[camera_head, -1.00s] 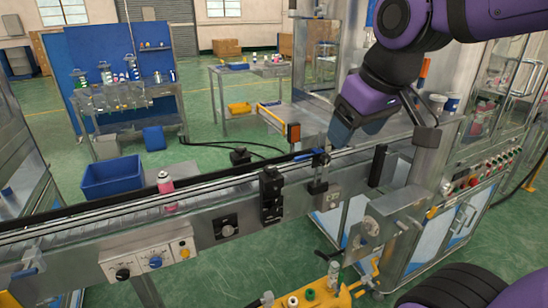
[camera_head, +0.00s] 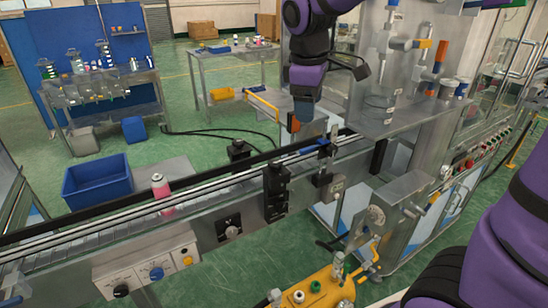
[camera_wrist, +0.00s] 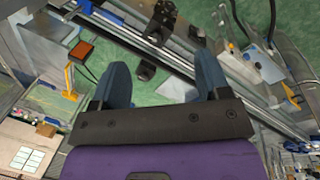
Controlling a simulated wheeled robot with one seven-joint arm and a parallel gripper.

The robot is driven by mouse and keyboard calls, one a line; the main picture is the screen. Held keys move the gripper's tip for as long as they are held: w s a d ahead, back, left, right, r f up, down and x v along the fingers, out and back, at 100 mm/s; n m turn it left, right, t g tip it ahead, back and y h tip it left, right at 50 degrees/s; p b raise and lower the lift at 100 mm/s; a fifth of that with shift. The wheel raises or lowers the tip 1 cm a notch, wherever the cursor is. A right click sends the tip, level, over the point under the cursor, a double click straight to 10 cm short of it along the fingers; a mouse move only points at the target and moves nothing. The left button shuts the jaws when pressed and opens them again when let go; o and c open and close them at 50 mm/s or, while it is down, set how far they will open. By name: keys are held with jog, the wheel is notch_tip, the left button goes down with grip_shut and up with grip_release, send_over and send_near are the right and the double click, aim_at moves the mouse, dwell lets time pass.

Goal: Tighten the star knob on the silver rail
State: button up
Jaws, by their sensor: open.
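The silver rail (camera_head: 215,186) runs along the conveyor, and the wrist view shows it as a diagonal band (camera_wrist: 205,80). Black fittings (camera_head: 275,190) stand on the near side, and another (camera_head: 239,149) on the far side. I cannot tell which part is the star knob; its star shape is not clear. My gripper (camera_head: 303,110) hangs pointing down, just behind the rail and left of the clamp. In the wrist view my gripper (camera_wrist: 161,66) is open and empty, with green floor between its fingers.
A pink can (camera_head: 162,194) stands on the conveyor at left. An orange sensor (camera_head: 292,122) is close beside my gripper. A steel cabinet (camera_head: 355,85) rises at right. A blue bin (camera_head: 97,183) lies behind the conveyor at left.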

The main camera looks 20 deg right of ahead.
aim_at(275, 162)
jog(key=w+a+f+n+g+h, duration=0.1)
jog(key=w+a+f+n+h, duration=0.1)
jog(key=w+a+f+n, duration=0.3)
jog(key=w+a+f+n+h, duration=0.1)
jog(key=w+a+f+n, duration=0.2)
jog(key=w+f, duration=0.35)
jog(key=x, duration=1)
jog(key=shift+w+d+f, duration=0.15)
jog(key=shift+d, duration=0.2)
jog(key=c, duration=0.9)
